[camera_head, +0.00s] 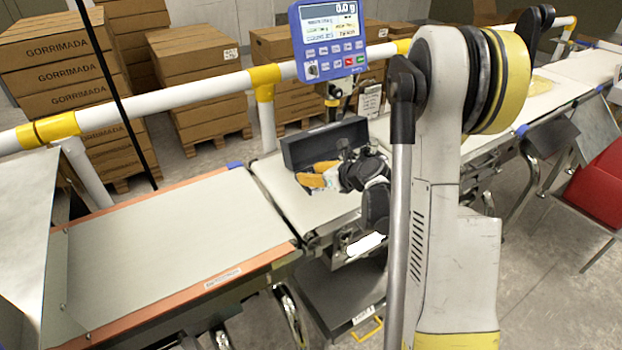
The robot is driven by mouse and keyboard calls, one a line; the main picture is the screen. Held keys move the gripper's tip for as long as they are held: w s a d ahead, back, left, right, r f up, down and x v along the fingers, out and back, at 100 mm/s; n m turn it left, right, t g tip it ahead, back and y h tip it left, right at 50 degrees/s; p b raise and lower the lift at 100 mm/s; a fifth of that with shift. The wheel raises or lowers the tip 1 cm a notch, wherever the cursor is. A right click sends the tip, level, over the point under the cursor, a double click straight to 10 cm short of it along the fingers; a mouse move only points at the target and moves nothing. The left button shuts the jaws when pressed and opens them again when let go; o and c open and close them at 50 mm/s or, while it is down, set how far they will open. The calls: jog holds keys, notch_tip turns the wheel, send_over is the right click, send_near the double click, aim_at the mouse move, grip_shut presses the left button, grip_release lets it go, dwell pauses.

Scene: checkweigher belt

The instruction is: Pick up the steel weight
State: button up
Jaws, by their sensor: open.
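My gripper (347,172), dark and jointed, hangs over the weighing section of the belt, at the front right of an open dark grey case (304,149). Its jaws are open. The fingertips are small and partly overlapped by the wrist, so the space between them is hard to see. I cannot make out the steel weight for certain; it may be hidden by the gripper or inside the case. An orange and white item, which looks like a work glove (318,178), lies on the belt in front of the case, just left of the gripper.
A blue scale display (329,38) reading 0.0 g stands behind the case. A white and yellow rail (205,91) runs behind the belt. The left belt (170,235) is bare. A red bin (598,190) stands at right. Cartons on pallets (198,85) stand beyond the rail.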

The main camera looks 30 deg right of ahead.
grip_shut()
